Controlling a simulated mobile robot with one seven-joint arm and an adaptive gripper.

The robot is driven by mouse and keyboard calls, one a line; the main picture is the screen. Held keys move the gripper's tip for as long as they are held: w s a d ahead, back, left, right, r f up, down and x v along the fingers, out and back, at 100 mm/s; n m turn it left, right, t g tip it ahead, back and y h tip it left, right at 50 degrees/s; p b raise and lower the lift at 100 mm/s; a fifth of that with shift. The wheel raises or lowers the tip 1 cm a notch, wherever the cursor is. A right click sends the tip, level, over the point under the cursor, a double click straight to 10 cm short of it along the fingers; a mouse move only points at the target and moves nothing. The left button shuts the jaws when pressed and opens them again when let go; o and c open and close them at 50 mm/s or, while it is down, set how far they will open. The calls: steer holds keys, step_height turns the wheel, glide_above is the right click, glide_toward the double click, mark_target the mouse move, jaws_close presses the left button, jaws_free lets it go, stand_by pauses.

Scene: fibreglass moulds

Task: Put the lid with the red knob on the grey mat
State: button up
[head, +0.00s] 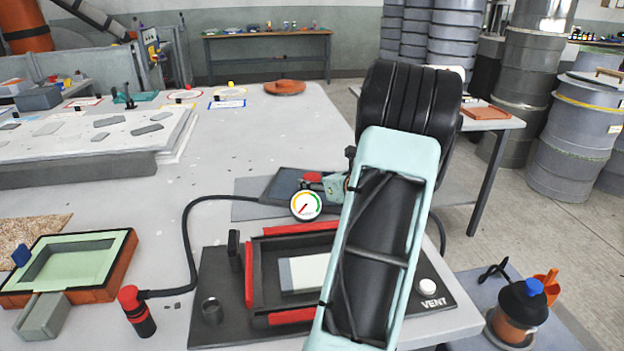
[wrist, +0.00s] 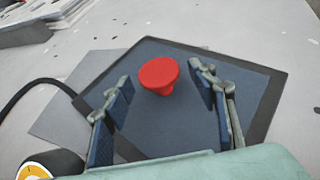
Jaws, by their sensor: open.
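The lid is a dark blue-grey square plate (wrist: 165,120) with a darker border and a red knob (wrist: 158,75) in its middle. My gripper (wrist: 168,88) is open, with one finger on each side of the knob and gaps to both.
A round gauge (head: 306,205) with a black hose stands close in front of the lid. A black mould base (head: 215,270) with red clamps and a VENT button is nearer. A green-lined mould (head: 80,262) is at left. The middle of the table is clear.

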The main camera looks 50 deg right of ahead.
step_height(320, 180, up, 4)
glide_above(334, 206)
steer(key=shift+a+f+p, duration=0.1)
steer(key=shift+f+p, duration=0.1)
steer(key=shift+p, duration=0.25)
steer(key=shift+r, duration=0.1)
